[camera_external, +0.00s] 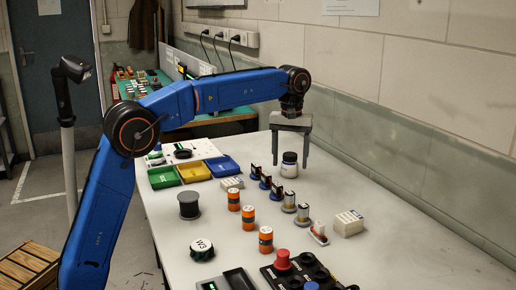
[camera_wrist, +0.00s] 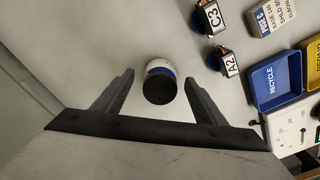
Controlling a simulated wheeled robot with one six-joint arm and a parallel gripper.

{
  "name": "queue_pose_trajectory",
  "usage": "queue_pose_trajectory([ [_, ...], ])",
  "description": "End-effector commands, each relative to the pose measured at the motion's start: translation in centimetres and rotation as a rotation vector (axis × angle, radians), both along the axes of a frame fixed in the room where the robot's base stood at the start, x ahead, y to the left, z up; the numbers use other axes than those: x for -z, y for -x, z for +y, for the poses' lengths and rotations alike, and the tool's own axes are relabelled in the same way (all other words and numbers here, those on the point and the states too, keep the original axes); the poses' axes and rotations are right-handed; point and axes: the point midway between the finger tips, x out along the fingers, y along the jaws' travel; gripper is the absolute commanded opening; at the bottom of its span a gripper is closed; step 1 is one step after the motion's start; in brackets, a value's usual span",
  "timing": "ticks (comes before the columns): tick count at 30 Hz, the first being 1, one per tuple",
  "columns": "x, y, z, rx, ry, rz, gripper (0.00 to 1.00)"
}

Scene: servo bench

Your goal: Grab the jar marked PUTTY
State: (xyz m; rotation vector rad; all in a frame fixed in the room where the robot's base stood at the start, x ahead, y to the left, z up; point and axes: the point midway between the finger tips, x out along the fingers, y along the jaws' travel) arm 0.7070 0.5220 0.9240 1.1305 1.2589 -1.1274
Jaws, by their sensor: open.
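A small white jar (camera_external: 289,171) with a dark lid and a blue band stands upright on the grey bench. Its label is not readable in either view, so I cannot tell whether it says PUTTY. My gripper (camera_external: 290,164) is open and points down over the jar, with one finger on each side. In the wrist view, the jar (camera_wrist: 159,68) shows its black lid between the spread fingertips of my gripper (camera_wrist: 159,77). I see a gap on both sides and no contact.
Servos marked C3 (camera_wrist: 208,18) and A2 (camera_wrist: 228,62) stand close by. Blue (camera_external: 222,165), yellow (camera_external: 194,172) and green (camera_external: 163,178) bins lie to the left. Several orange cylinders (camera_external: 249,217) stand nearer the camera. A wall (camera_external: 400,140) runs along the right; bench beside it is bare.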

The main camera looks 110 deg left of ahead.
Motion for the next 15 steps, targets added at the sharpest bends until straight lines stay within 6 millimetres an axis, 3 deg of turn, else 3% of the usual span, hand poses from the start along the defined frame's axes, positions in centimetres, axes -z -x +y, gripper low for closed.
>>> queue_pose_trajectory([
  [6, 0.07, 0.01, -0.01, 0.000, 0.000, 0.000, 0.65],
  [8, 0.07, 0.01, -0.01, 0.000, 0.000, 0.000, 0.53],
  [12, 0.07, 0.01, -0.01, 0.000, 0.000, 0.000, 0.20],
  [15, 0.04, 0.00, -0.01, 0.000, 0.000, 0.000, 0.17],
])
